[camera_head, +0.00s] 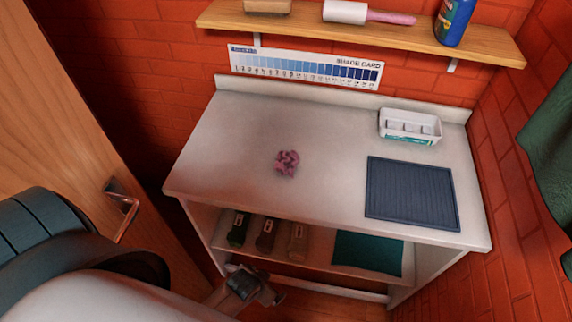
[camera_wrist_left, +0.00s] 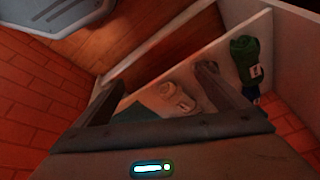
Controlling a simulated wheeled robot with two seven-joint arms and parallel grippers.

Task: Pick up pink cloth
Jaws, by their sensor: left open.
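The pink cloth (camera_head: 287,162) is a small crumpled bundle on the white worktop (camera_head: 240,125), left of its middle in the head view. My left gripper (camera_head: 268,293) is low in front of the unit, below the worktop and near the lower shelf's front edge. It is well apart from the cloth. In the left wrist view its two fingers (camera_wrist_left: 155,85) stand wide apart with nothing held between them. The cloth does not show in the left wrist view. My right gripper is not in view.
A dark ribbed mat (camera_head: 412,193) and a white divided tray (camera_head: 410,126) are on the worktop's right. Bottles (camera_head: 267,235) and a teal cloth (camera_head: 367,253) lie on the lower shelf. A wooden wall shelf (camera_head: 300,23) hangs above. A wooden door (camera_head: 75,130) stands at left.

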